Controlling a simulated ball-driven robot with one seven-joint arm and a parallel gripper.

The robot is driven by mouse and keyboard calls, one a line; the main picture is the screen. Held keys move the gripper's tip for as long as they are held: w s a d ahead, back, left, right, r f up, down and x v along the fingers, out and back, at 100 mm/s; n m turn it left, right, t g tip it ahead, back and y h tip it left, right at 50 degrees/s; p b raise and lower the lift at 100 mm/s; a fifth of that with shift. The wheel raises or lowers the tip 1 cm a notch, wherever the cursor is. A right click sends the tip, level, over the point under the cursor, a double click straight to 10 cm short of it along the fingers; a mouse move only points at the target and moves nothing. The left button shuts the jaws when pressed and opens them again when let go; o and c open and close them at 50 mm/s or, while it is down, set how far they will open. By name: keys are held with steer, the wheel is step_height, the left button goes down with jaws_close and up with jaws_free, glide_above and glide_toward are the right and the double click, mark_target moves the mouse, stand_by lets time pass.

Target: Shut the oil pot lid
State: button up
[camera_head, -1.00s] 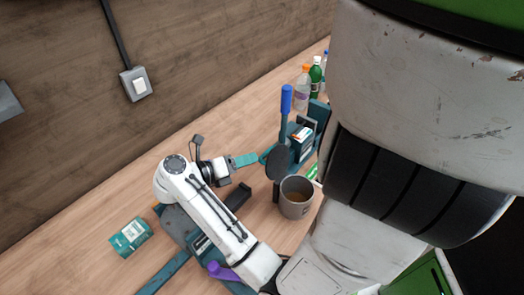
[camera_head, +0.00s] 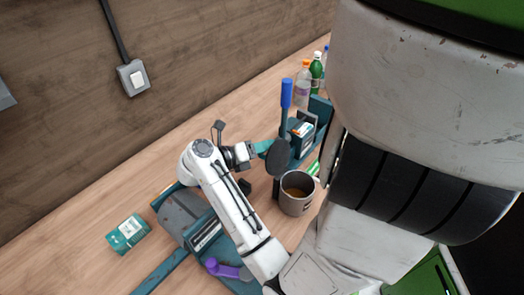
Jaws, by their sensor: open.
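The oil pot (camera_head: 297,207) is a grey, round pot with brown liquid visible inside, standing on the bench right of centre. Its dark round lid (camera_head: 279,160) stands up, raised at the pot's back left edge, so the pot is open. My gripper (camera_head: 264,148), with teal fingers, reaches in from the left at the upper left edge of the lid. Its fingertips are partly hidden at the lid, and I cannot tell whether they touch it. The gripper is open, with nothing seen held.
A blue-handled tool (camera_head: 286,98) stands behind the lid, by a teal holder (camera_head: 320,107) with boxes. Several bottles (camera_head: 316,72) stand farther back. A teal box (camera_head: 127,233) lies at left, and a purple item (camera_head: 224,269) sits near my arm. The bench at left is mostly clear.

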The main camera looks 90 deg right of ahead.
steer(key=shift+s+d, duration=0.1)
jaws_close()
stand_by(0.4)
